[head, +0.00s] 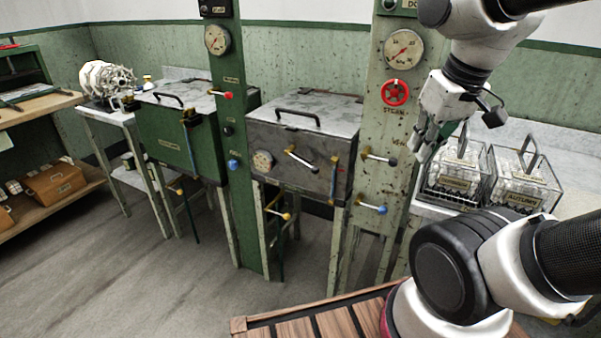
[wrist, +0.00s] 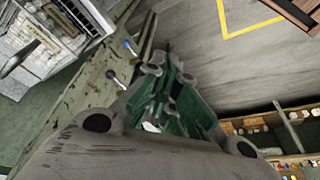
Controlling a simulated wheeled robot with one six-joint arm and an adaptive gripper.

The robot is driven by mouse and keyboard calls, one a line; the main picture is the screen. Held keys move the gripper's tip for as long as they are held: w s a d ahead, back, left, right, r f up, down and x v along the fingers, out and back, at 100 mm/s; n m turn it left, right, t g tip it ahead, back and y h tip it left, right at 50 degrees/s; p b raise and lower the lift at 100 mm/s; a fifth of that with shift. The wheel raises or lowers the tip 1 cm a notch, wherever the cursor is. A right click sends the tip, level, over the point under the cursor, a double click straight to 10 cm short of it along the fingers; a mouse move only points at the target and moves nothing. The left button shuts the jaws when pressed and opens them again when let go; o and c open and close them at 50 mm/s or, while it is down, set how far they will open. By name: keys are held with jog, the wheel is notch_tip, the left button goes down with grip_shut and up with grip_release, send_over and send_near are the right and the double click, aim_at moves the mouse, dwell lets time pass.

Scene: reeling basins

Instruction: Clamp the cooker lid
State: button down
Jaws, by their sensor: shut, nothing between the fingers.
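The grey cooker (head: 300,150) stands in the middle of the head view. Its lid (head: 318,104) lies flat on top, down on the box, with a dark bar handle (head: 298,115). I cannot tell which of these clamps the lid. My gripper (head: 424,148) is right of the cooker, in front of the valve post and apart from the lid. It is shut and empty; its fingers (wrist: 168,85) also show in the wrist view.
Wire crates of bottles (head: 455,175) stand on the right-hand bench. A green cooker (head: 170,135) stands left. A wooden slatted surface (head: 310,322) is in front; the floor before the cookers is clear.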

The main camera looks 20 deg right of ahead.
jog(key=w+a+f+n+h, duration=0.45)
jog(key=w+f, duration=0.25)
jog(key=f, duration=0.3)
jog(key=w+a+f+n+g+h, duration=0.1)
jog(key=w+a+f+n+h, duration=0.4)
jog(key=f, duration=0.4)
jog(key=w+a+f+n+h, duration=0.35)
jog(key=w+f+h, duration=0.25)
jog(key=w+f, duration=0.3)
jog(key=w+a+f+n+t, duration=0.3)
jog(key=w+a+f+t, duration=0.2)
jog(key=f+t, duration=0.1)
jog(key=w+a+r+m+t+y, duration=0.1)
jog(key=w+a+r+t+y, duration=0.1)
jog(key=w+a+r+t, duration=0.1)
jog(key=w+a+t, duration=0.1)
jog(key=a, duration=0.1)
jog(key=shift+w+a+t, duration=0.15)
jog(key=shift+a+t, duration=0.15)
jog(key=shift+d, duration=0.1)
